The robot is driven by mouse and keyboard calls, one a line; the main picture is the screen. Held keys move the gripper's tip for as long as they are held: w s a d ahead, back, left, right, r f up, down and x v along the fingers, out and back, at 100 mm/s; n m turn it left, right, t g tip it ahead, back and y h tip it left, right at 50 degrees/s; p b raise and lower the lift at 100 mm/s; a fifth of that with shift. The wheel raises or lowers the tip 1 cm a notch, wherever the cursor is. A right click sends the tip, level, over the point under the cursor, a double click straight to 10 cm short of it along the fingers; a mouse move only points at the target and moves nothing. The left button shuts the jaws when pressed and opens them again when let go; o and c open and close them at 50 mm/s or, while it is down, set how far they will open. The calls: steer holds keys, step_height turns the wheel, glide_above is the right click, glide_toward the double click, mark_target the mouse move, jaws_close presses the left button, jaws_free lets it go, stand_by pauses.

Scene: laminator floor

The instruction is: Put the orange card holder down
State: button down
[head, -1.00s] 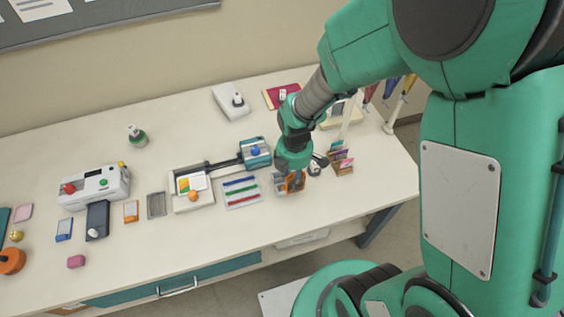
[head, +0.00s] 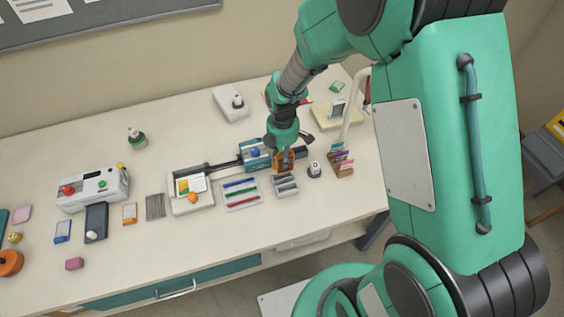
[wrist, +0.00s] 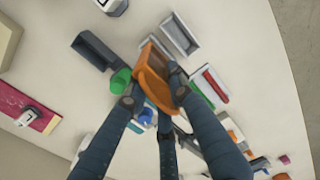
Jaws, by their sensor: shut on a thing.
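The orange card holder (head: 287,163) is in my gripper, above the table just behind a grey slotted rack (head: 285,187). In the wrist view the orange card holder (wrist: 153,76) lies between my fingertips, tilted in the picture. My gripper (wrist: 156,94) is shut on it; in the head view my gripper (head: 284,150) points down and covers part of the holder. I cannot tell whether the holder's underside touches the table.
A blue-topped device (head: 255,154) stands close on the left, and a dark box (wrist: 94,50) is close by. A small white-and-black stamp (head: 314,170) and a brown card rack (head: 342,165) stand on the right. Clear table lies in front of the grey rack.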

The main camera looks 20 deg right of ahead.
steer(key=shift+w, duration=0.1)
steer(key=shift+w+f+b, duration=0.2)
steer(key=shift+f, duration=0.7)
steer(key=shift+w+f+b, duration=0.15)
steer(key=shift+f, duration=0.75)
steer(key=shift+f, duration=0.3)
steer(key=c, duration=1.5)
jaws_free()
steer(key=shift+c, duration=0.2)
